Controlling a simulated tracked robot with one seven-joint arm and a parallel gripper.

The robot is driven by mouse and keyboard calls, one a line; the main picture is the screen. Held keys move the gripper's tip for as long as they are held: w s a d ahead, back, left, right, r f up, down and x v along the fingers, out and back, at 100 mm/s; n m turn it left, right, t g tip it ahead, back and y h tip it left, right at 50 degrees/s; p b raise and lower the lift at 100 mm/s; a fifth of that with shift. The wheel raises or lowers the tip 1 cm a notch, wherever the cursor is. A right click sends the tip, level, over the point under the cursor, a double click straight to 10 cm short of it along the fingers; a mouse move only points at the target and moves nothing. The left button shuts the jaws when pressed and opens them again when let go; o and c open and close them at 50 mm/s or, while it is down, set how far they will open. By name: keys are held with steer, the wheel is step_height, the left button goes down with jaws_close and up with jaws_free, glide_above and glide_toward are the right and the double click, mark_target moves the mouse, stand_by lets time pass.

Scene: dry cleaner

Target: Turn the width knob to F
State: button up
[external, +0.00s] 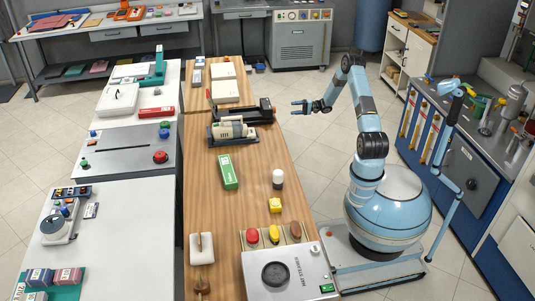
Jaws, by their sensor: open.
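My gripper (299,107) is open and empty. It is held up in the air near the right edge of the wooden counter (245,155), with its fingers pointing left. I cannot tell for certain which control is the width knob. A large round black knob or plate (275,274) sits on top of a light grey machine (257,290) at the near end of the wooden counter. Any letter markings are too small to read. My gripper touches none of these.
A green box (228,172), a white-capped bottle (278,179) and a yellow block (275,205) stand on the wooden counter. Red, yellow and brown-handled tools (273,234) lie behind the grey machine. A cream and black device (232,130) is left of my gripper.

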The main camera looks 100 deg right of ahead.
steer(key=w, duration=1.3)
steer(key=shift+c, duration=0.3)
steer(key=shift+s, duration=0.1)
steer(key=c, duration=0.7)
